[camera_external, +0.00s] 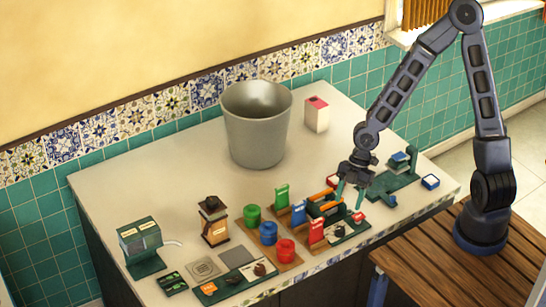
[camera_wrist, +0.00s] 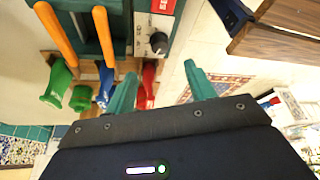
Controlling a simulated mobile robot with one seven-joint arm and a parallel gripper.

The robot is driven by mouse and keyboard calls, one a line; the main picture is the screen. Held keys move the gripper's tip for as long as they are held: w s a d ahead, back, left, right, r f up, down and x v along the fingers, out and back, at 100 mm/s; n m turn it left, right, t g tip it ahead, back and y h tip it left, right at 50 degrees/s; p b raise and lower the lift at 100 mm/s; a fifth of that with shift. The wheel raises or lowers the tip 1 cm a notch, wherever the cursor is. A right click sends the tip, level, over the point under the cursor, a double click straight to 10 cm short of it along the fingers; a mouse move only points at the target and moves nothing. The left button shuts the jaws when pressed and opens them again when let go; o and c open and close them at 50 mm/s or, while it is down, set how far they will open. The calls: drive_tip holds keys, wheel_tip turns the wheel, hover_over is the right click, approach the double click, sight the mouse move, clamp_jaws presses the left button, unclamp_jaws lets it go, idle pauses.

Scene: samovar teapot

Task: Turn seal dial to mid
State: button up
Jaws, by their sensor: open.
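The seal dial (camera_wrist: 158,42) is a small black round knob on a pale panel, beside a red label (camera_wrist: 163,6) in the wrist view. The panel is on the front of a dark green sealing machine (camera_wrist: 85,22) with two orange handles (camera_wrist: 103,35). In the external view the machine (camera_external: 322,208) stands near the counter's front edge; the dial is too small there to read. My gripper (camera_wrist: 160,70) is open and empty, its teal fingers pointing towards the panel with the dial between and beyond the tips. It also shows above the machine's right side in the external view (camera_external: 350,197).
Red, blue and green canisters (camera_external: 268,233) and matching packets (camera_external: 317,228) stand left of the machine. A green stand (camera_external: 395,185) is to its right. A large grey bin (camera_external: 257,125) and a pink-topped carton (camera_external: 316,114) are behind. The counter's back left is clear.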

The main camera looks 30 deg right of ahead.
sight(340, 228)
drive_tip(key=shift+x, duration=4.85)
drive_tip(key=c, duration=1)
drive_tip(key=shift+o, duration=0.2)
